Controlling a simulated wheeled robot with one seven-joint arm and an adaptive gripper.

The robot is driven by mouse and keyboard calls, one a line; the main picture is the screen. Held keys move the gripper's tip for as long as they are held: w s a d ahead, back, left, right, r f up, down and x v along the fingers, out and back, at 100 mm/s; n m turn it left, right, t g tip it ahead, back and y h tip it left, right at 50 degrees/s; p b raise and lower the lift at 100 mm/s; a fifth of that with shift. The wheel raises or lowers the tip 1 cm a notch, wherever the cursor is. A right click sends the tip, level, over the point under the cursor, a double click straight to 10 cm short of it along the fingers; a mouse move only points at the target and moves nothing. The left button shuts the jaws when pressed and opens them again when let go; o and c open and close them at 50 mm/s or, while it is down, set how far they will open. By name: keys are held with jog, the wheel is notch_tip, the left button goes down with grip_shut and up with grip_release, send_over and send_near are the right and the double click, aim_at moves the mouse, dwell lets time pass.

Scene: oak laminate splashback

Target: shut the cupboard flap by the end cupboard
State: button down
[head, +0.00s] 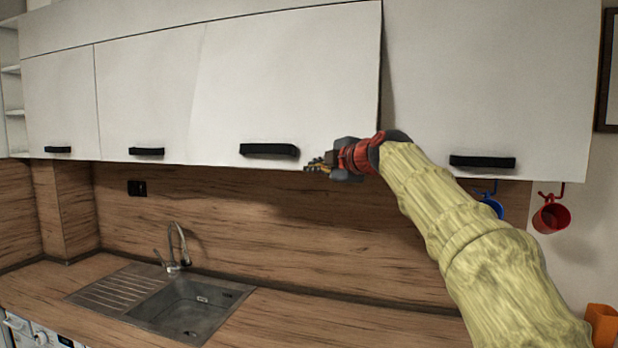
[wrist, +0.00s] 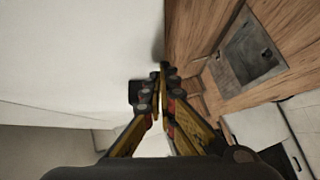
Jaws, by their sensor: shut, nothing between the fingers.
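The cupboard flap (head: 290,80) is a white panel with a black bar handle (head: 270,150), just left of the white end cupboard (head: 490,80). It stands slightly ajar: its lower edge juts out, and a narrow wedge gap beside the end cupboard widens downward. My gripper (head: 318,165) is at the flap's lower edge, just right of the handle, with its fingers closed and empty. In the wrist view my gripper (wrist: 160,75) points along a white panel (wrist: 75,60) on the left. I cannot tell whether the fingers touch it.
Other closed white cupboard doors (head: 145,95) run to the left. Below are a wooden worktop with a sink (head: 190,305) and a tap (head: 178,250). A red mug (head: 551,215) and a blue mug (head: 492,206) hang under the end cupboard. The space before the splashback is clear.

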jog(key=w+d+f, duration=0.1)
jog(key=w+d, duration=0.1)
jog(key=w, duration=0.4)
jog(key=w+d+f+n+t+b, duration=0.1)
jog(key=w+d+f, duration=0.1)
jog(key=w, duration=0.5)
jog(key=shift+w+d, duration=0.15)
jog(key=shift+d, duration=0.7)
jog(key=shift+r+t, duration=0.1)
jog(key=shift+t, duration=0.2)
